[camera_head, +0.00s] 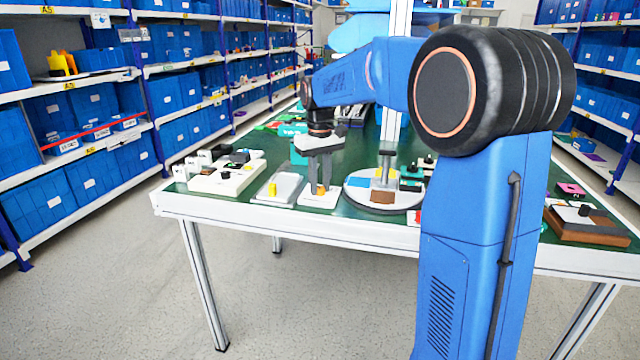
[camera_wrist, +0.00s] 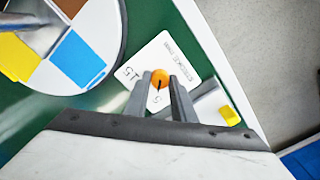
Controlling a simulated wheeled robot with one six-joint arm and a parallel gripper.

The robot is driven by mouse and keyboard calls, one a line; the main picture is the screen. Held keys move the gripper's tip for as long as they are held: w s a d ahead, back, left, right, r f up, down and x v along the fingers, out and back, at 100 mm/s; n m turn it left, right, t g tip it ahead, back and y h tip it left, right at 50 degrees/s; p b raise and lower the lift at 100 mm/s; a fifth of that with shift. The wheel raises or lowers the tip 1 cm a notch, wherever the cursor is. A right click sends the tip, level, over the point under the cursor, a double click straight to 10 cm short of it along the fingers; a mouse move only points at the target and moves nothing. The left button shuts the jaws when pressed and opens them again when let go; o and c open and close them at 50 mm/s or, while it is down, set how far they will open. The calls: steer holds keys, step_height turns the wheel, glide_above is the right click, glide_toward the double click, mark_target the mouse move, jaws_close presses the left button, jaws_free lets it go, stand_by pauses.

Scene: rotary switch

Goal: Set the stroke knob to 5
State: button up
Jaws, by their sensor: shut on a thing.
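The stroke knob (camera_wrist: 160,76) is a small orange round knob on a white square plate (camera_wrist: 180,58) printed "STROKE mm". My gripper (camera_wrist: 161,84) is shut on the knob, one grey finger on each side. A dark line on the knob points roughly toward the bottom of the wrist view, toward my gripper body. A "15" shows left of the knob and a "5" below it, partly beside the fingers; other marks are hidden. In the head view, my gripper (camera_head: 321,178) points down over the white plate (camera_head: 315,201), near the table's front edge.
A round disc (camera_head: 350,200) with coloured sectors and a grey upright stands to the right. A grey tray-like block (camera_head: 287,190) with a yellow part is to the left. A white panel with black parts (camera_head: 215,178) stands further left. The table (camera_head: 270,215) is crowded around the plate.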

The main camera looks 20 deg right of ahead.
mark_target(320, 188)
steer(key=shift+n, duration=0.3)
steer(key=o, duration=1.1)
steer(key=shift+c, duration=0.2)
step_height(320, 188, up, 17)
steer(key=shift+r, duration=0.2)
steer(key=s+a+f+m+t, duration=0.1)
steer(key=s+f, duration=0.3)
steer(key=s, duration=0.6)
steer(key=s+f+t, duration=0.1)
steer(key=s+f, duration=0.2)
steer(key=s, duration=0.6)
steer(key=s+a+f+m+t, duration=0.1)
steer(key=s+f+t, duration=0.1)
steer(key=s+f, duration=1.5)
steer(key=shift+s+f+t, duration=0.15)
steer(key=shift+s+t, duration=0.05)
steer(key=shift+t, duration=0.2)
